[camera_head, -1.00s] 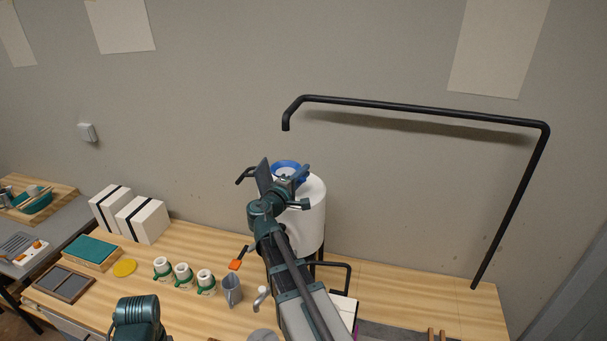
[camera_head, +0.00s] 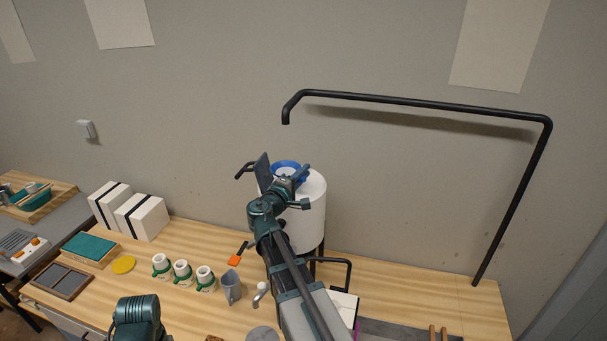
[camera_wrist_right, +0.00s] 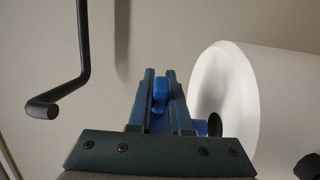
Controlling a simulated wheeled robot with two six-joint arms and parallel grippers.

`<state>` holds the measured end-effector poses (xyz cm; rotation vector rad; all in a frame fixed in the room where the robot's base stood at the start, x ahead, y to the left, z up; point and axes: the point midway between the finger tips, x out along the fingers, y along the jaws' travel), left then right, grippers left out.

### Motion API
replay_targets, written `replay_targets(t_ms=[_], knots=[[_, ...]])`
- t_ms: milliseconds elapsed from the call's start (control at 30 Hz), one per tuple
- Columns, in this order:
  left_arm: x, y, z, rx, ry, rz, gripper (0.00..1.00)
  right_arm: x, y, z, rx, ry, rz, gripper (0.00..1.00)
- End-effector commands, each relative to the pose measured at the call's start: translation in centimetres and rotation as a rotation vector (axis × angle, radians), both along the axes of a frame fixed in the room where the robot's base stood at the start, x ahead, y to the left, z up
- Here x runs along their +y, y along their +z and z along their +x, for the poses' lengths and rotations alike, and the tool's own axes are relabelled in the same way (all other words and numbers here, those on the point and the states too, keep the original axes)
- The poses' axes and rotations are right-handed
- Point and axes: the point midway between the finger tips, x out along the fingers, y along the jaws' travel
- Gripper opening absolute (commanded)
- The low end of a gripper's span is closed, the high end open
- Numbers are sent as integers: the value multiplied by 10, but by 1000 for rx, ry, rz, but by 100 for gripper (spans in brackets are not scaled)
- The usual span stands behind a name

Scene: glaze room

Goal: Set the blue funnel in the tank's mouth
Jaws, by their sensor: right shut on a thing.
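The white tank (camera_head: 314,215) stands on the workbench near the wall, partly hidden behind my right arm. My right gripper (camera_head: 286,177) is at the height of the tank's top and is shut on the blue funnel (camera_head: 284,164), whose wide rim shows just beyond the fingers. In the right wrist view a blue part of the funnel (camera_wrist_right: 161,92) is pinched between the fingers. The tank's dark mouth (camera_wrist_right: 209,101) is just right of the fingers there. The funnel's lower part is hidden, and I cannot tell whether it touches the tank. My left gripper is not in view.
A black bent pipe (camera_head: 420,105) arches above the tank's right side. White cups with green bands (camera_head: 183,273), a grey jug (camera_head: 231,287) and an orange-ended tool (camera_head: 235,260) stand or lie left of my right arm. White boxes (camera_head: 141,216) are further left.

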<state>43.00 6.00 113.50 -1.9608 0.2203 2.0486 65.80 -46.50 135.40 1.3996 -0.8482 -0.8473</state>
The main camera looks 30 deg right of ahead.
Motion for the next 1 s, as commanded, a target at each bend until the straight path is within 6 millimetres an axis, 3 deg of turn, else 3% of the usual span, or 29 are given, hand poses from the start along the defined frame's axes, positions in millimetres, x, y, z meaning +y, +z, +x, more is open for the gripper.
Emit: replay_targets(t_ms=[1000], knots=[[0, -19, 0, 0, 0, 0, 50, 0, -19, 0, 0, 0, 0, 0]])
